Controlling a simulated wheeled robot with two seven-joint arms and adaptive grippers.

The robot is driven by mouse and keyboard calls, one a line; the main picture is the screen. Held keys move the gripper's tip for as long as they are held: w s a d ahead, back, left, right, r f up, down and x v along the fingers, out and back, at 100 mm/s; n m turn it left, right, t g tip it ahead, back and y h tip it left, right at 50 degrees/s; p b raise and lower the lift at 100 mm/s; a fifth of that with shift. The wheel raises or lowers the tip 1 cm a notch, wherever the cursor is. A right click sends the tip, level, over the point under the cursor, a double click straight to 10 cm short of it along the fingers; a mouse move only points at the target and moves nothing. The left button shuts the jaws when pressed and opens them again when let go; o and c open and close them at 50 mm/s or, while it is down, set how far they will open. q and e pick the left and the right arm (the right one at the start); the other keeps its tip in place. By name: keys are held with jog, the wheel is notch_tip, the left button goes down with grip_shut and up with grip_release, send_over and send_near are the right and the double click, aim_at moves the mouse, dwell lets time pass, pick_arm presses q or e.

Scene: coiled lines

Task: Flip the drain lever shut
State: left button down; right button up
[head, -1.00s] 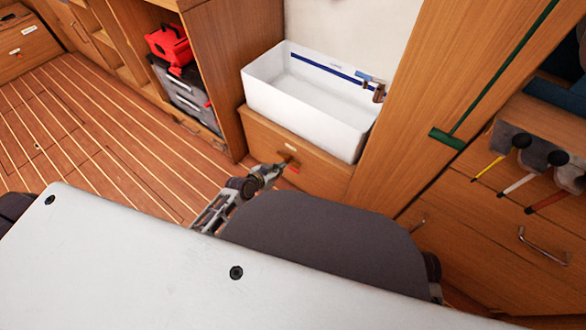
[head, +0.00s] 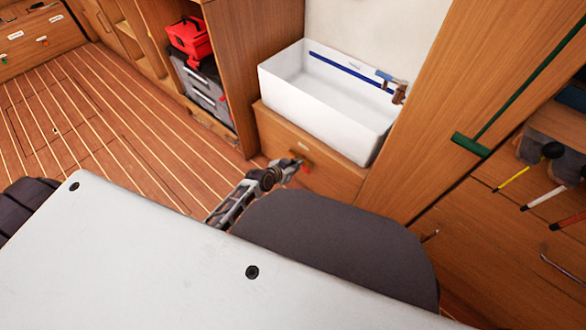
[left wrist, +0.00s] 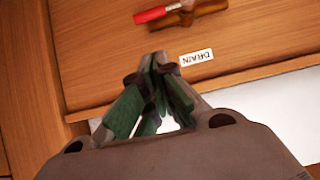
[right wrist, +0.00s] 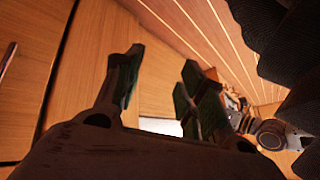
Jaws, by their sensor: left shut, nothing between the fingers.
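The drain lever has a red grip and a brass-brown body. It is on the wooden cabinet front below the white sink, and in the left wrist view the lever (left wrist: 180,14) lies nearly sideways at the top, its red end to the left. A white DRAIN label (left wrist: 197,57) is beside it, upside down. In the head view the lever (head: 305,168) is small and partly hidden by my left gripper (head: 294,166). My left gripper (left wrist: 158,60) is shut and empty, apart from the lever in its wrist view. My right gripper (right wrist: 162,62) is open and empty, away from the lever.
The white sink (head: 320,120) with a tap (head: 392,88) sits above the cabinet (head: 275,130). A red case (head: 189,37) on grey boxes stands in the shelf to the left. Tools hang at the right. The plank floor (head: 100,130) at left is clear.

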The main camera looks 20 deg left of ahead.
aim_at(302, 168)
pick_arm(q)
jog(key=w+d+f+b, duration=0.2)
jog(key=w+f+b, duration=0.3)
jog(key=f, duration=0.2)
pick_arm(e)
notch_tip(302, 168, down, 6)
jog(key=a+t+y, duration=0.1)
jog(key=shift+w, duration=0.3)
jog(key=shift+r, duration=0.3)
dwell(0.5)
pick_arm(q)
jog(key=shift+y+p, duration=0.3)
jog(key=shift+p, duration=0.1)
pick_arm(e)
jog(key=shift+r, duration=0.2)
